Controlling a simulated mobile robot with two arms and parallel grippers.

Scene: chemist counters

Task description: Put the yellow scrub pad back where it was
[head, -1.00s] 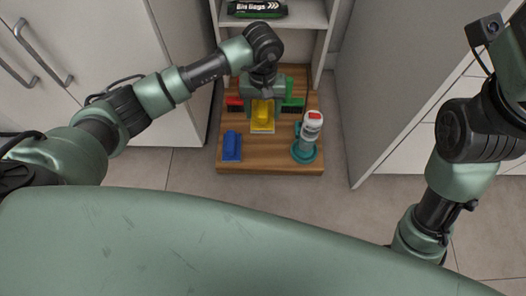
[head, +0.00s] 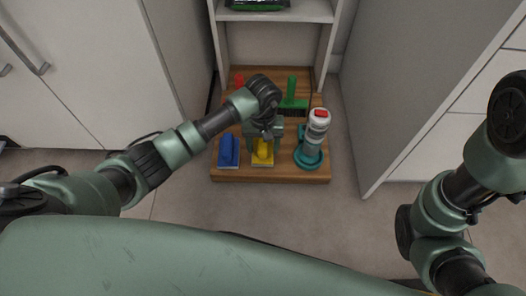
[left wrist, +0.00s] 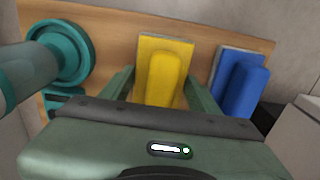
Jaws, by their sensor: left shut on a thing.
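The yellow scrub pad (head: 262,157) has a raised yellow handle and a pale underside. It is at the front of the wooden board (head: 225,174), right of the blue scrub pad (head: 229,151) and level with it. My left gripper (head: 263,142) is shut on the yellow pad from above, with a finger on each side of its handle. The left wrist view shows the yellow pad (left wrist: 163,70) between the fingers, beside the blue pad (left wrist: 240,82). I cannot tell whether its underside touches the board. My right arm shows at the right, but its gripper is out of view.
A white bottle with a red label (head: 317,124) stands in a teal holder (head: 308,158) right of the yellow pad. A green brush (head: 292,98) and a red-handled tool (head: 239,79) are farther back. Cabinets flank the board; a shelf (head: 275,17) stands behind.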

